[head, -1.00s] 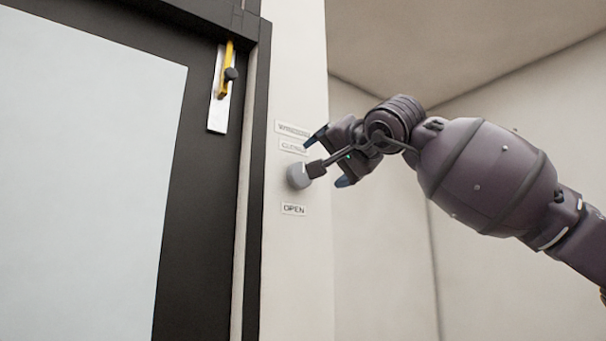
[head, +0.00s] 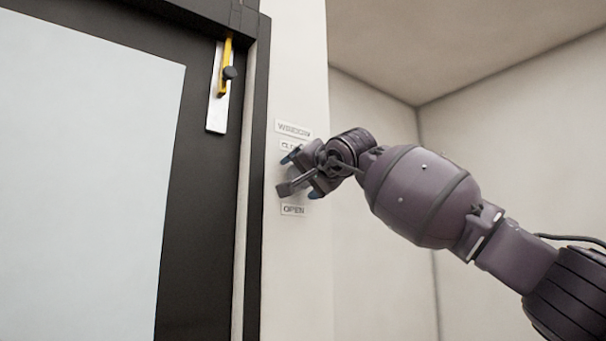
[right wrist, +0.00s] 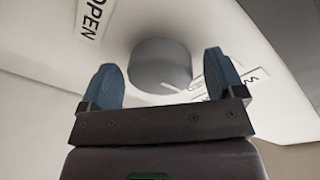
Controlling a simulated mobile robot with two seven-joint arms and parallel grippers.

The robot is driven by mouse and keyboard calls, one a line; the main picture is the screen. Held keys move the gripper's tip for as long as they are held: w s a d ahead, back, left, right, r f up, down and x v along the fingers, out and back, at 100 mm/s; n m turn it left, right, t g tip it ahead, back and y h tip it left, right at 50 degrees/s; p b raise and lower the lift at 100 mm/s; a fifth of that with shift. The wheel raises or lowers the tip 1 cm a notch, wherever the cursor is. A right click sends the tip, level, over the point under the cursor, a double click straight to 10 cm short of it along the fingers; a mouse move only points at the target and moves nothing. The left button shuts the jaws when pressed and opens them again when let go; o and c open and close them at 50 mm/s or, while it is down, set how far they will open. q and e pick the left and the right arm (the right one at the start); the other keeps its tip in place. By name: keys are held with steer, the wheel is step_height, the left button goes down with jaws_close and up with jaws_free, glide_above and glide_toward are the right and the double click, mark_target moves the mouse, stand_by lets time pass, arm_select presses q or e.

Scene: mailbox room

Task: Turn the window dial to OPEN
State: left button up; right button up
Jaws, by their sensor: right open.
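The round grey window dial (right wrist: 160,64) sits on the white wall in the right wrist view. My right gripper (right wrist: 165,82) is open, with one blue fingertip on each side of the dial and visible gaps. I cannot tell how deep the fingers reach around it. In the head view my right gripper (head: 303,175) is at the wall and hides most of the dial. The OPEN label (head: 293,210) is just below it; it also shows in the right wrist view (right wrist: 95,18). The WINDOW label (head: 293,130) is above, over a partly covered label. My left gripper is out of view.
A dark-framed door (head: 210,200) with a pale panel (head: 85,170) stands left of the dial's wall strip. A yellow handle (head: 225,70) on a white plate is on its frame. The room right of the wall is free apart from my arm.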

steer(key=c, duration=0.9)
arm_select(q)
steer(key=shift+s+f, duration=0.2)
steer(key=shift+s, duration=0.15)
